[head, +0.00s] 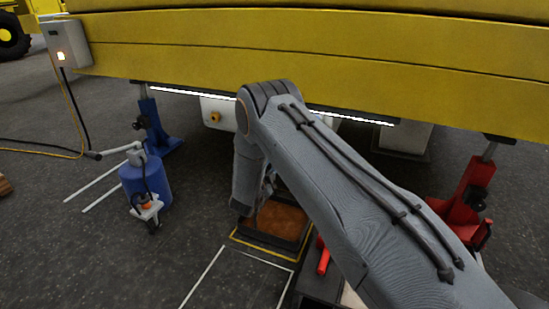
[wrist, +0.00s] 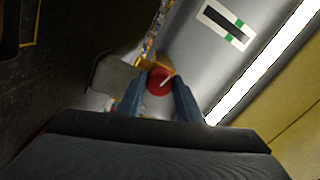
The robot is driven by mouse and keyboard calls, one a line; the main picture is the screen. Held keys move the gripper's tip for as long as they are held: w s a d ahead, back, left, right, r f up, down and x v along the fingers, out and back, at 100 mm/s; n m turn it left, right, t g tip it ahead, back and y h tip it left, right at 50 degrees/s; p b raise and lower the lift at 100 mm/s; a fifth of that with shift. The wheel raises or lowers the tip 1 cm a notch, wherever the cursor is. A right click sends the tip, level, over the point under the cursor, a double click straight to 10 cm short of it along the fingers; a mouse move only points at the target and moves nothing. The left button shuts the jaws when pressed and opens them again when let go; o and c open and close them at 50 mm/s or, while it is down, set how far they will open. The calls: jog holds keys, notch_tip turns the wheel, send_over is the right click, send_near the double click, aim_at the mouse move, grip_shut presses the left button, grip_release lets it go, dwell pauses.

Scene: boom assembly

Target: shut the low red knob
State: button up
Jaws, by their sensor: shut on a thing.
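The red knob (wrist: 158,80) shows in the wrist view as a round red cap with a pale pointer mark. It sits between the two bluish fingers of my gripper (wrist: 158,93), which are shut on it from both sides. Behind the knob is a yellow-orange part (wrist: 150,63) beside a grey panel. In the head view my arm comes in from the lower right and bends down under the yellow boom. The knob and my fingertips are hidden there.
In the head view a tray (head: 268,243) of brown material lies below my wrist. A blue cylinder (head: 146,185) stands left, and blue (head: 160,135) and red (head: 463,205) jacks stand under the boom (head: 300,45). A light strip (wrist: 265,62) runs beside the panel.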

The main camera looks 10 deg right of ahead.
jog(key=n+p, duration=0.3)
jog(key=n, duration=0.9)
jog(key=shift+y, duration=0.4)
jog(key=shift+n, duration=0.3)
jog(key=o, duration=1)
jog(key=shift+o, duration=0.2)
jog(key=shift+s+p, duration=0.1)
jog(key=shift+p, duration=0.2)
jog(key=p+v, duration=0.2)
jog(key=v, duration=0.5)
jog(key=shift+s+a, duration=0.15)
jog(key=shift+s, duration=0.15)
